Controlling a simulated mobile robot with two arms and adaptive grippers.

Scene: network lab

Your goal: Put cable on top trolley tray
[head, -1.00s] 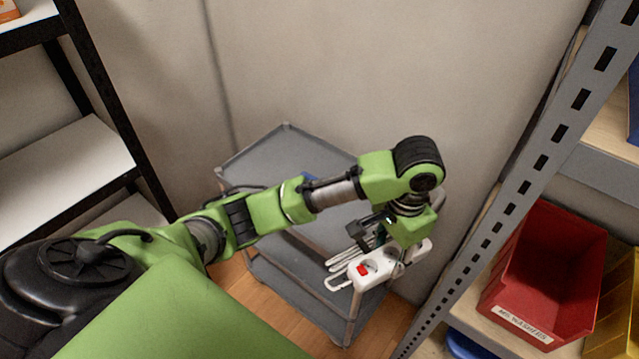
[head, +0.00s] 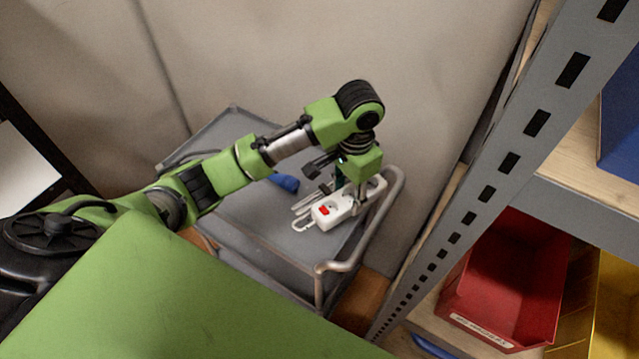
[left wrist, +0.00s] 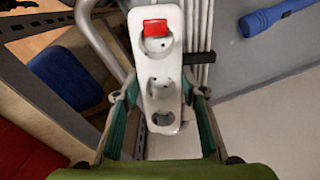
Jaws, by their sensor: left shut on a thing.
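The cable is a white power strip (head: 335,207) with a red switch and a folded white cord. My left gripper (head: 356,186) is shut on the strip, seen from above in the head view. In the left wrist view the strip (left wrist: 158,62) lies between the green fingers of my left gripper (left wrist: 162,122), with the cord bundle (left wrist: 200,40) beside it. The strip is over the grey top trolley tray (head: 262,215), near its handle end. I cannot tell whether it touches the tray. My right gripper is not in view.
A blue flashlight (head: 284,182) lies on the tray; it also shows in the left wrist view (left wrist: 275,17). The metal trolley handle (head: 372,235) rises beside the strip. A grey slotted rack post (head: 500,165) and a red bin (head: 510,280) stand at the right. A wall is behind.

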